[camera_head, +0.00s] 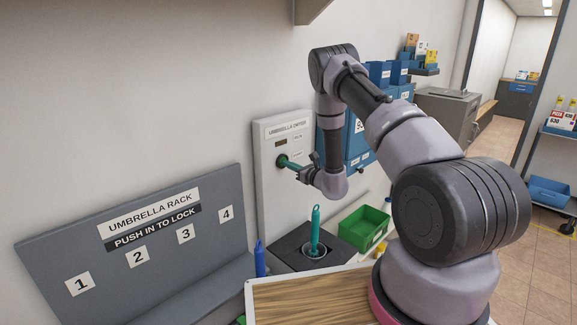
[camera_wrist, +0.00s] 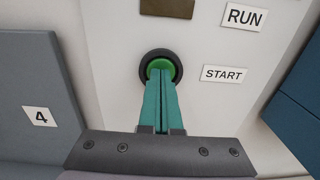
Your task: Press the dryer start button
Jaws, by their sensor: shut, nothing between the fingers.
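The umbrella dryer panel (camera_head: 268,190) is a pale upright board on the wall, with a small dark display and labels. In the wrist view the round green start button (camera_wrist: 162,68) sits in a black ring beside the START label (camera_wrist: 224,74). My gripper (camera_head: 283,160) has teal fingers, shut and empty, pointing at the panel. In the wrist view the fingertips (camera_wrist: 161,72) overlap the lower part of the button. They are at or very near its face; I cannot tell whether it is pressed in. In the head view the fingers hide the button.
A grey umbrella rack (camera_head: 140,250) numbered 1 to 4 stands left of the panel. Below are a teal umbrella (camera_head: 315,230) upright in a dark holder, a blue umbrella (camera_head: 260,258) and a green bin (camera_head: 364,226). Blue boxes (camera_head: 357,140) are close on the right.

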